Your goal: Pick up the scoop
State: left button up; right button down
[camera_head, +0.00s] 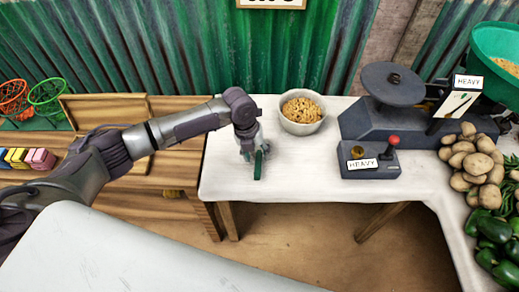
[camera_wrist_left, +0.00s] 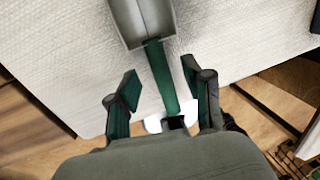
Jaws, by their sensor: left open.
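The scoop has a grey metal pan (camera_wrist_left: 143,20) and a green handle (camera_wrist_left: 161,78). In the left wrist view it lies on the white table, pan at the top of the picture. My left gripper (camera_wrist_left: 165,92) is open, its two green-padded fingers on either side of the handle, with a gap on both sides. In the head view my left gripper (camera_head: 254,158) is low over the white table (camera_head: 225,172) near its left front edge, and mostly hides the scoop. My right gripper is not in view.
A white bowl of yellowish pieces (camera_head: 302,127) stands just right of the gripper. A dark scale (camera_head: 400,116) and a lever box labelled HEAVY (camera_head: 368,170) are further right, then potatoes (camera_head: 470,160) and green peppers (camera_head: 492,235). A wooden counter (camera_head: 178,170) adjoins on the left.

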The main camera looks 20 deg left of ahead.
pick_arm(q)
jog(key=shift+d+f, duration=0.2)
jog(key=shift+f, duration=0.85)
jog(key=shift+w, duration=0.1)
grip_shut()
jog(key=shift+r, duration=0.1)
